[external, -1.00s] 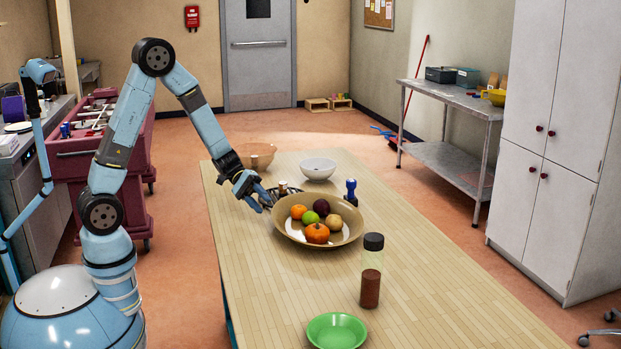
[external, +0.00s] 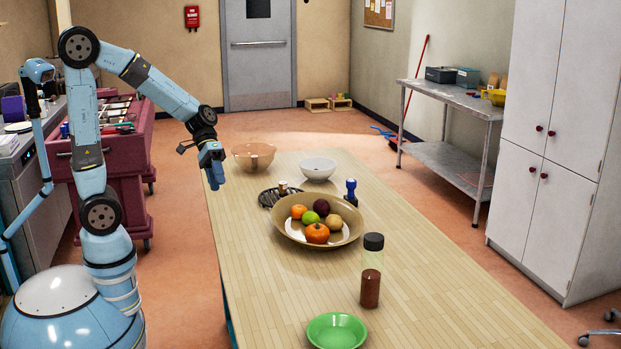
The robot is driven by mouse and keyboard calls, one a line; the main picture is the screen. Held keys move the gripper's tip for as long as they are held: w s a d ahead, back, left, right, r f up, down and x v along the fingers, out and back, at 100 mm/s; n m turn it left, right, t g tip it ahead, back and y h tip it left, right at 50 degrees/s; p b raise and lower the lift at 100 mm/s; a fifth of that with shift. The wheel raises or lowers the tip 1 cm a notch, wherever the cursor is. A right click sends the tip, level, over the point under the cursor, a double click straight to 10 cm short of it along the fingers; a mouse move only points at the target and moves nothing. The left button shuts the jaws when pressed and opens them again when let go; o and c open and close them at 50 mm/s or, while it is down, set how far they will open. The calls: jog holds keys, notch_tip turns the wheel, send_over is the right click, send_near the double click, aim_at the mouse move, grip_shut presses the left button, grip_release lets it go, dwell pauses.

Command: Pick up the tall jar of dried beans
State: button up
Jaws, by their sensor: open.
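The tall jar (external: 371,272) stands upright on the wooden table, right of the middle. It is clear with a dark lid, and reddish-brown contents fill its lower part. My gripper (external: 200,168) hangs above the table's far left edge, well to the left of the jar and behind it. It is open and I see nothing between its fingers. The fruit bowl stands between my gripper and the jar.
The wide tan bowl (external: 347,238) of fruit and a green bowl (external: 337,331) stand near the jar. A white bowl (external: 318,169), a brown bowl (external: 254,156), a dark round rack (external: 268,198) and a blue-handled item (external: 351,190) are farther back. The table's front left is clear.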

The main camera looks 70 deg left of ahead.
jog(key=s+a+r+m+t+y, duration=0.3)
jog(key=s+r+y, duration=0.4)
jog(key=s, duration=0.7)
notch_tip(320, 180, up, 2)
jog(key=shift+a+m+y, duration=0.4)
jog(key=shift+a+m, duration=0.25)
jog(key=shift+m, duration=0.05)
jog(key=shift+s+a+r+t+y, duration=0.3)
jog(key=shift+a+r+t, duration=0.1)
jog(key=shift+t, duration=0.1)
jog(key=shift+c, duration=0.4)
jog(key=c, duration=0.3)
